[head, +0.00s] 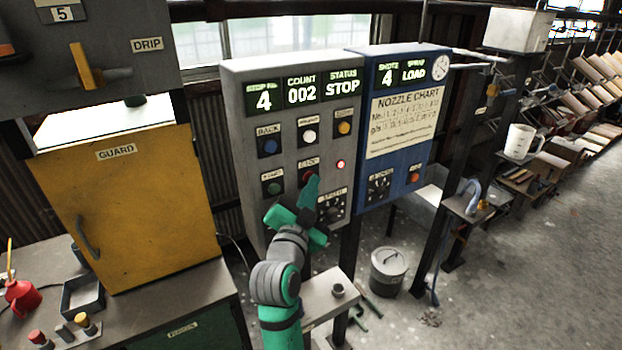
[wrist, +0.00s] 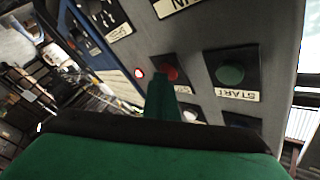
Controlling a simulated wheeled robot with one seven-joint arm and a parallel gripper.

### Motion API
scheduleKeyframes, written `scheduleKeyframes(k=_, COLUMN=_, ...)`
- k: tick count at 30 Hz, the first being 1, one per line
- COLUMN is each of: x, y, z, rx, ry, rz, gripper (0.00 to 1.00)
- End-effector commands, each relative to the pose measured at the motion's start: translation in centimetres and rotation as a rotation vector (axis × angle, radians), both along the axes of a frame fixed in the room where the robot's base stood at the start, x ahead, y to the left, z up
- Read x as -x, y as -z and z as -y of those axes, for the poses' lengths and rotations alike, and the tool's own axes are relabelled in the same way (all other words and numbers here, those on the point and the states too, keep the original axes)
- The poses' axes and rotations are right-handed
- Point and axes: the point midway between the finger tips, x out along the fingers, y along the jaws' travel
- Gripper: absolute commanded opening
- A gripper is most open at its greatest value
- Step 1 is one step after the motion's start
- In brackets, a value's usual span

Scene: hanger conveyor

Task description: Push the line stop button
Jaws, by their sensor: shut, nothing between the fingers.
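The red button (head: 307,172) sits low on the grey control panel (head: 228,150), right of the green START button (head: 274,188). Its label is partly hidden; it is the likely line stop button. The panel's status display (head: 342,86) reads STOP. My gripper (head: 311,184) is shut and empty, its tip just in front of the red button and overlapping its lower part. In the wrist view the shut fingers (wrist: 162,92) point at the red button (wrist: 172,70) and cover part of it. I cannot tell whether they touch it.
A lit red lamp (head: 340,164) is right of the red button. Blue, white and yellow buttons are above, and a dial (head: 332,206) is below right. A blue panel (head: 405,170) adjoins on the right. A small grey table (head: 325,300) stands below my arm.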

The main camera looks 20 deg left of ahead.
Motion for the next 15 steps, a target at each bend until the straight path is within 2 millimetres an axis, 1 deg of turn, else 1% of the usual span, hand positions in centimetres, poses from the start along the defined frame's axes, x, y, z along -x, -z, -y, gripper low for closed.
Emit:
scheduleKeyframes(k=8, x=0.0, y=0.02, z=-0.04, rx=0.0, ry=-0.001, rz=0.0, gripper=0.0)
scheduleKeyframes(k=15, x=0.42, y=0.13, z=0.51, rx=0.0, ry=0.0, rz=-0.001, gripper=0.0)
